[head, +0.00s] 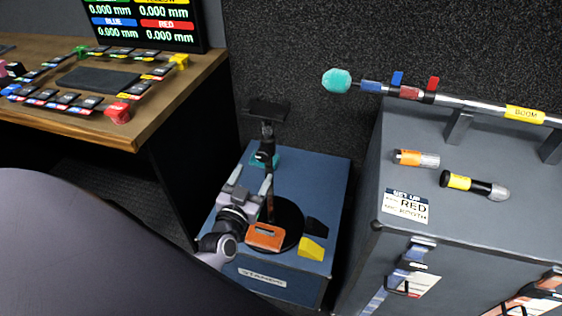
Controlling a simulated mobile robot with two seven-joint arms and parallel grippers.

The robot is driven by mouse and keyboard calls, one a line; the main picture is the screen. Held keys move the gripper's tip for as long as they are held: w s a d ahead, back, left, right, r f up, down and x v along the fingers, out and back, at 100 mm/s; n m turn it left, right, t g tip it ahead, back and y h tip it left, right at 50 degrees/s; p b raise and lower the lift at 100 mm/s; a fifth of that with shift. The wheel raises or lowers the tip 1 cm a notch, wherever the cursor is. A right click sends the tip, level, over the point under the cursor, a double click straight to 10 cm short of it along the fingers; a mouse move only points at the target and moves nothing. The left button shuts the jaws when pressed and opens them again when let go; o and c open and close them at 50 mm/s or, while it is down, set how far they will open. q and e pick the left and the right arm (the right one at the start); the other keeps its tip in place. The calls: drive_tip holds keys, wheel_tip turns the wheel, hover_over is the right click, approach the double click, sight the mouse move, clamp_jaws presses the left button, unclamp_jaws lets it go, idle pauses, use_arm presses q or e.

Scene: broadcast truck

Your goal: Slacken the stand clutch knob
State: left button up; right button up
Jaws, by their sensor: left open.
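A black stand (270,185) with a flat top plate (267,110) rises from a round black base on a blue case (315,180) labelled STANDS. A dark clutch joint (265,155) sits partway up its pole; the knob's own outline is too small to make out clearly. My left gripper (252,179) is open and empty, low in front of the pole. Its fingers point up towards the joint, just below it, and I cannot tell whether they touch the pole. My right gripper is not in view.
An orange block (265,237) and a yellow-and-black block (312,248) lie by the stand's base. A wooden desk (165,100) stands left. A grey case (455,150) with a boom pole (470,103) stands right.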

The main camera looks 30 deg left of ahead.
sight(262, 158)
use_arm(q)
drive_tip(key=shift+x, duration=3.55)
drive_tip(key=shift+a, duration=0.1)
drive_tip(key=c, duration=1.1)
drive_tip(key=shift+o, duration=0.2)
